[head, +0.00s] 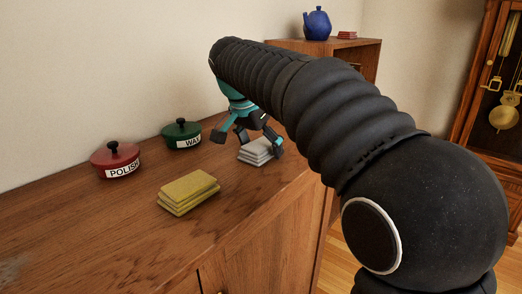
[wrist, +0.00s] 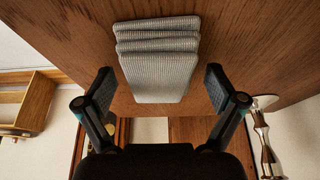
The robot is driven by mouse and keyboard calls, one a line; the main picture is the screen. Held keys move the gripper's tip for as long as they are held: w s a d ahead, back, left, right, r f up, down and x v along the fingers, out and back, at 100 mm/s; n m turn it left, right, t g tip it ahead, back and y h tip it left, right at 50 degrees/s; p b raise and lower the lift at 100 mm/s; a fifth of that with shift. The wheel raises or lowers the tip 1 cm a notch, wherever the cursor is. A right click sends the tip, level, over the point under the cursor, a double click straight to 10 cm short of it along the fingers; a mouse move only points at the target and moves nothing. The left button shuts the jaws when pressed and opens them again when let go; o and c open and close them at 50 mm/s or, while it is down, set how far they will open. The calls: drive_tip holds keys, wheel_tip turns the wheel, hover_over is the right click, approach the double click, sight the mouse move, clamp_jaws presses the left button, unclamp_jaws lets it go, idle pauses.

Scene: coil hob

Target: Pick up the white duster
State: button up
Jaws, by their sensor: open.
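The white duster (head: 257,152) is a folded, pale grey-white cloth lying on the wooden cabinet top, near its right end. In the wrist view the duster (wrist: 158,60) shows at the upper middle as a ribbed, layered cloth. My gripper (head: 257,145) is open above and around the duster in the head view, with its fingers spread. In the wrist view my gripper (wrist: 158,88) has one finger on each side of the duster, with a gap to each. The arm hides none of the duster's front, but one finger covers part of its edge.
A folded yellow duster (head: 188,192) lies nearer on the cabinet top (head: 90,235). A red pot labelled POLISH (head: 115,160) and a green pot labelled WAX (head: 182,134) stand behind, near the wall. A blue teapot (head: 317,24) sits on a farther cabinet; a clock (head: 500,100) stands at right.

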sight(265, 141)
idle(0.3)
drive_tip(key=c, duration=1.2)
wheel_tip(265, 141, up, 4)
drive_tip(key=shift+r+p, duration=0.25)
drive_tip(key=shift+p, duration=0.25)
drive_tip(key=s+d+r, duration=0.1)
drive_tip(key=d+r, duration=0.1)
drive_tip(key=d, duration=0.1)
drive_tip(key=s+d+r, duration=0.2)
drive_tip(key=d, duration=0.2)
drive_tip(key=s+d+r, duration=0.2)
drive_tip(key=d+r, duration=0.1)
drive_tip(key=shift+s+d, duration=0.2)
